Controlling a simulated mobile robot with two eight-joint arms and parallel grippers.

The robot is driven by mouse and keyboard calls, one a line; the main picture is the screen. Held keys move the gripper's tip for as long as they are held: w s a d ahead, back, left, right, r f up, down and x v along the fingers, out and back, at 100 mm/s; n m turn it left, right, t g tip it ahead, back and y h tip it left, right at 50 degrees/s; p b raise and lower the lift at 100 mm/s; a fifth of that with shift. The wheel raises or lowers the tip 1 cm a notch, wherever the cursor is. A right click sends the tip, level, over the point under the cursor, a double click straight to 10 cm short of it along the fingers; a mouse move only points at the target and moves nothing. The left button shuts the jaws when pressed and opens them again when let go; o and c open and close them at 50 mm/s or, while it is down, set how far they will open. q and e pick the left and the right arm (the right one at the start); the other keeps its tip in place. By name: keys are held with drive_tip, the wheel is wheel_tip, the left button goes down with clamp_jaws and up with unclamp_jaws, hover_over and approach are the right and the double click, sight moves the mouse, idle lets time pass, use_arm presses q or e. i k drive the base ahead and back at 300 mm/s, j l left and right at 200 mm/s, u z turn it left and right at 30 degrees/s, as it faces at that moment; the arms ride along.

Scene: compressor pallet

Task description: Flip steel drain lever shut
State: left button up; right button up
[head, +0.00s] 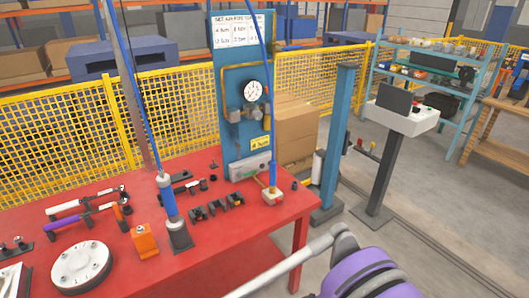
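I cannot make out a steel drain lever for certain. At the bottom right is a purple rounded body (372,272) with dark grey bands, cut off by the frame edge. A light grey bar (285,274) with a bent end reaches up to it from the bottom edge. I cannot tell whether a drain lever is on it, as its lower part is out of view. Neither of my grippers shows in the head view.
A blue gauge panel (233,75) stands behind. A blue post (338,140) and control pedestal (383,170) stand right. Floor (450,210) there is clear.

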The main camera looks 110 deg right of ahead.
sight(236, 144)
drive_tip(key=z, duration=3.45)
drive_tip(key=i+l+z, duration=0.15)
drive_tip(key=i, duration=0.35)
drive_tip(key=i+l+z, duration=0.1)
drive_tip(key=i+l, duration=0.2)
drive_tip(key=i, duration=0.25)
